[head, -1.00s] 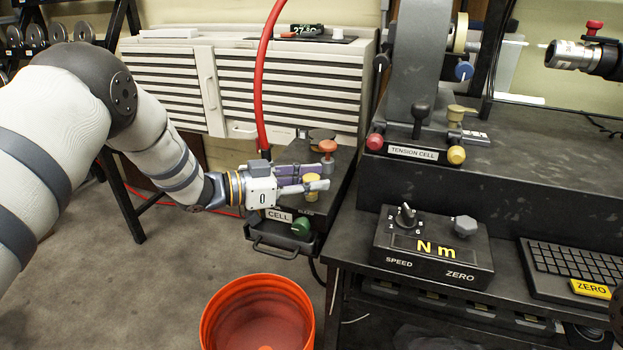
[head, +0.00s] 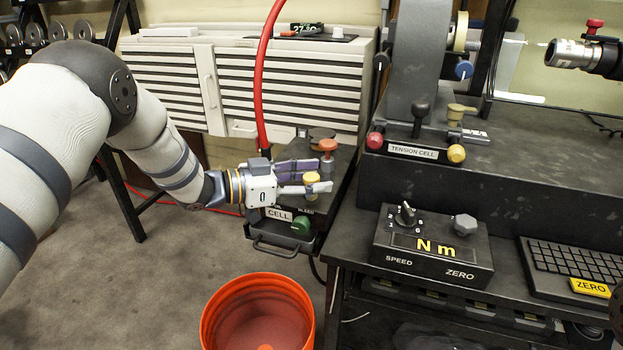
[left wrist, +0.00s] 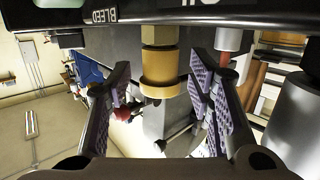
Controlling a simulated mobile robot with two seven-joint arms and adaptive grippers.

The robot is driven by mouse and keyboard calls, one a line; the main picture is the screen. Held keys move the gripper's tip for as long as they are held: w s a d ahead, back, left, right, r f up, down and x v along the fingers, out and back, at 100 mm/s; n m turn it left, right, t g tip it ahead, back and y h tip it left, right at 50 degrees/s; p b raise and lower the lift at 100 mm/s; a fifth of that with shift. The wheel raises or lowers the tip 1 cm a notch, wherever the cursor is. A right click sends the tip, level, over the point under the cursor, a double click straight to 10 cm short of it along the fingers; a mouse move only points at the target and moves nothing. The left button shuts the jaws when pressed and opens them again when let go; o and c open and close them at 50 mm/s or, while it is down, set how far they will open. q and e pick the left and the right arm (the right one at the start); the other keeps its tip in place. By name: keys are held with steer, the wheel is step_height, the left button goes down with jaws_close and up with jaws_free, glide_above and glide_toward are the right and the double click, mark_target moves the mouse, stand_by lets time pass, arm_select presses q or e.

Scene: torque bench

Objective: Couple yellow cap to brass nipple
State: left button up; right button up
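The yellow cap (head: 312,183) is upright on top of the dark cell block, between the fingers of my left gripper (head: 318,179). In the left wrist view the cap (left wrist: 160,70) is in line with a brass fitting (left wrist: 160,34), apparently the brass nipple, and seems to meet it; how far it is seated I cannot tell. My left gripper (left wrist: 162,95) is open there, with its ridged pads on either side of the cap and visible gaps. My right gripper is not in view.
An orange-topped post (head: 327,150) stands close behind the fingers. A green knob (head: 301,224) is on the block's front. A red hose (head: 263,80) rises behind. An orange bucket (head: 258,318) stands on the floor below. The bench with the control box (head: 433,250) is to the right.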

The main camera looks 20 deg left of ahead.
mark_target(312, 176)
arm_select(q)
step_height(312, 176, up, 10)
stand_by(0.6)
